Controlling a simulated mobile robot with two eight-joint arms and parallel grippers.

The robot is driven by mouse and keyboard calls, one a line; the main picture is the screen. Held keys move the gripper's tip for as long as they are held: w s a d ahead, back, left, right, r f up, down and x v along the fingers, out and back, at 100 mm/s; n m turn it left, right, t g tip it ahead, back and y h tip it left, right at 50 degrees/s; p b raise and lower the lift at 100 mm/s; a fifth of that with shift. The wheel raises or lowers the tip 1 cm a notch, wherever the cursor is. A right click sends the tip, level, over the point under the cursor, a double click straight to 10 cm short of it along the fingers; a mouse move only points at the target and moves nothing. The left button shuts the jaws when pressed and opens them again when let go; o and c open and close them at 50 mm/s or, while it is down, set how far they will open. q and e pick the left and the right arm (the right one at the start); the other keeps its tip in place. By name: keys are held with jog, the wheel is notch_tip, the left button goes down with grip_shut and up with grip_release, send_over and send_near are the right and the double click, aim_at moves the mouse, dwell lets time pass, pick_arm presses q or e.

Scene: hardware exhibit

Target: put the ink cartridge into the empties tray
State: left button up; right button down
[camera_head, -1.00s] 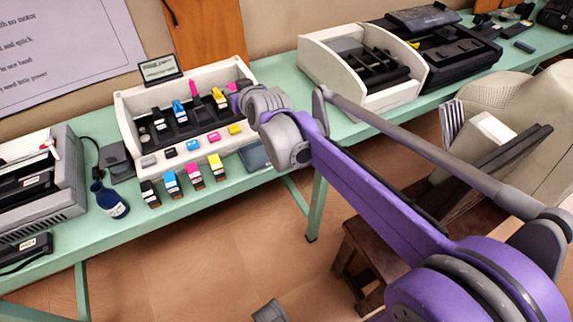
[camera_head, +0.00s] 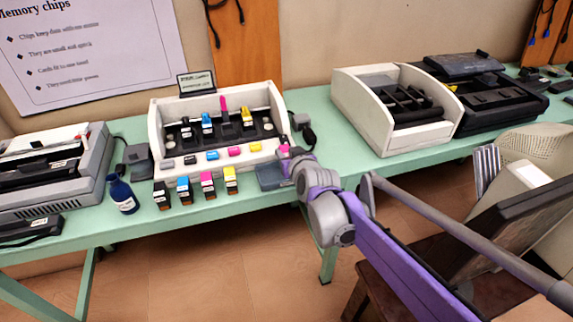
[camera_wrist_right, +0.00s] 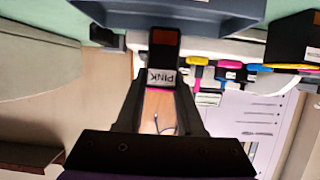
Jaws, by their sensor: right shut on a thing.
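The ink cartridge (camera_wrist_right: 163,60), dark with a white label reading PINK, is held between the fingers of my right gripper (camera_wrist_right: 160,85) in the right wrist view. In the head view, my right gripper (camera_head: 287,155) is at the front right corner of the white printer, with a bit of pink at its tip. A flat blue-grey tray (camera_head: 269,178), likely the empties tray, lies on the bench just below and left of the gripper. It also shows at the top of the wrist view (camera_wrist_right: 195,8). My left gripper is not in view.
The open white printer (camera_head: 160,135) holds several coloured cartridges. Several more (camera_head: 207,185) stand in a row in front of it, left of the tray. A blue bottle (camera_head: 123,195) stands farther left. Another white unit (camera_head: 395,140) is to the right on the green bench (camera_head: 335,158).

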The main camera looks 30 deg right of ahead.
jog(key=shift+f+b, duration=0.45)
jog(key=shift+f, duration=1.15)
jog(key=shift+f, duration=0.15)
jog(key=c, duration=0.5)
grip_release()
